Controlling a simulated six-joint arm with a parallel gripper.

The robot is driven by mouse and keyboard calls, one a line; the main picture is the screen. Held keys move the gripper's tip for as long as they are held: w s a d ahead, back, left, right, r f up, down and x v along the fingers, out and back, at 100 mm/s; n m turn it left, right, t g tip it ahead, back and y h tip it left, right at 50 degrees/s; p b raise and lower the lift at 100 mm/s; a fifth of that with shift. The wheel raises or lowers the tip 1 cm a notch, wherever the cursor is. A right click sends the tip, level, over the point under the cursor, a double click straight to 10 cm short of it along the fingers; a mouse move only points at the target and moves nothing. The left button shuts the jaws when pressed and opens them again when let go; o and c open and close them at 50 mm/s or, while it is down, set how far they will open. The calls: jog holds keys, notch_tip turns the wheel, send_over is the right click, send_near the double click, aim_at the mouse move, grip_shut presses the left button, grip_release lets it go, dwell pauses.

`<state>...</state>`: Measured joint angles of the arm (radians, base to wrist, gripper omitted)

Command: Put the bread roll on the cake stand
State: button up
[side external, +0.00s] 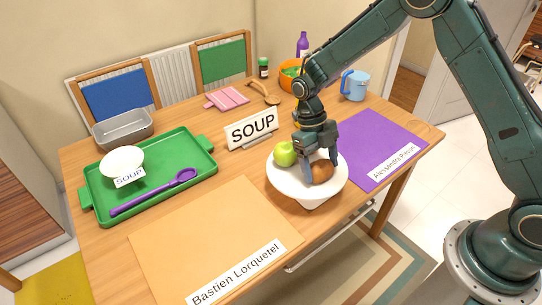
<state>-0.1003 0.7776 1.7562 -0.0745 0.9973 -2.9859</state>
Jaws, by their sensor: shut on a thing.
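The cake stand (297,192) is a white round dish on a foot, near the table's front right edge. My gripper (320,165) points down over the cake stand, shut on the bread roll, its fingers partly covering it. The roll is at or just above the stand's surface; I cannot tell whether it touches. A green apple (284,153) is on the cake stand, left of the gripper.
A SOUP sign (251,129) stands behind the cake stand. A purple placemat (375,145) lies to the right, an orange placemat (215,235) to the front left. A green tray (150,172) holds a bowl (121,158) and purple spoon (155,193). A blue mug (355,86) stands behind.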

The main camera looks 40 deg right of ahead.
jog(key=shift+f, duration=0.15)
jog(key=o, duration=1)
jog(key=shift+c, duration=0.2)
jog(key=v, duration=1.2)
